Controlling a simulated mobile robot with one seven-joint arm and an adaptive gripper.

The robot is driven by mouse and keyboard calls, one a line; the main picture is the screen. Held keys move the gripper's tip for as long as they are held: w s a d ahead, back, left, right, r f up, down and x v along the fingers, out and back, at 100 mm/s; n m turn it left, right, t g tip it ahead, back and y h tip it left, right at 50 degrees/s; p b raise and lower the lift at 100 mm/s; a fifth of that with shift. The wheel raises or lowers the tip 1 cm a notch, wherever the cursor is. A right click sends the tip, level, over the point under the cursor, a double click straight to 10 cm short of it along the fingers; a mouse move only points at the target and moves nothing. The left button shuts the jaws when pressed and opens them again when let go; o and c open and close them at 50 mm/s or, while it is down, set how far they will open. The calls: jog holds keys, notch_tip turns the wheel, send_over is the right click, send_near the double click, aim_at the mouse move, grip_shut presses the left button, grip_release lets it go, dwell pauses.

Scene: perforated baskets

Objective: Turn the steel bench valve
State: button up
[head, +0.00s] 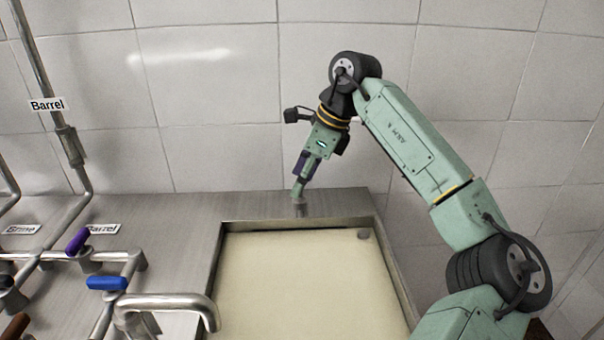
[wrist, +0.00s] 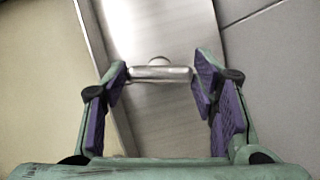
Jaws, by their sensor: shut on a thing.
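The steel bench valve (head: 301,209) stands on the metal bench top behind the basin, largely hidden by my gripper (head: 299,189) above it. In the wrist view its short steel crossbar handle (wrist: 160,74) lies sideways between the purple-padded fingers of my gripper (wrist: 158,82). The two fingers bear on the two ends of the bar, so the gripper is shut on the handle. A small rounded part of the valve shows just beyond the bar. The valve's base is hidden.
A basin of pale liquid (head: 300,285) lies in front of the valve. At left are pipes with a blue handle (head: 106,283), a purple handle (head: 78,241), a spout (head: 170,302) and a "Barrel" label (head: 47,105). A tiled wall (head: 215,95) stands close behind.

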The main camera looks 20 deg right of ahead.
jog(key=shift+w+n+g+p, duration=0.1)
jog(key=shift+n+g+p, duration=0.4)
jog(key=shift+n, duration=0.9)
jog(key=o, duration=1.2)
jog(key=shift+c, duration=0.2)
jog(key=w+v, duration=0.1)
jog(key=v, duration=1.1)
jog(key=shift+s+d, duration=0.15)
jog(key=shift+s, duration=0.3)
